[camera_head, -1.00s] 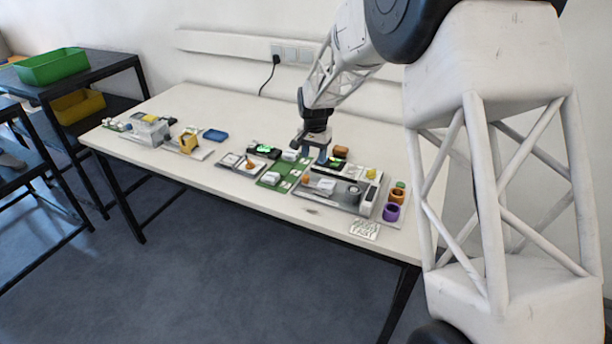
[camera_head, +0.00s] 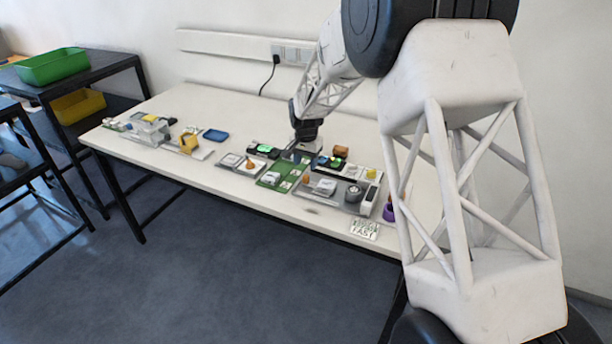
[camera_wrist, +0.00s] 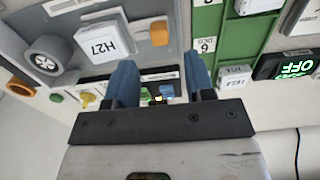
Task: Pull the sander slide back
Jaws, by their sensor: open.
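The sander unit is a grey base tray (camera_head: 335,204) with a white block (camera_head: 325,187), a grey drum (camera_head: 353,193) and an orange knob (camera_head: 306,181). In the wrist view the white block marked H27 (camera_wrist: 103,38) sits between the grey drum (camera_wrist: 47,55) and the orange knob (camera_wrist: 159,33). I cannot tell for sure which part is the slide. My gripper (camera_wrist: 158,68) is open, with two blue fingers; the orange knob is ahead of the gap, apart from them.
A green board (camera_head: 270,180) with white blocks lies left of the tray. A box with a green-lit display (camera_wrist: 296,66) stands beside it. An orange-brown block (camera_head: 341,151) is behind, and a purple cup (camera_head: 389,212) is at the right.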

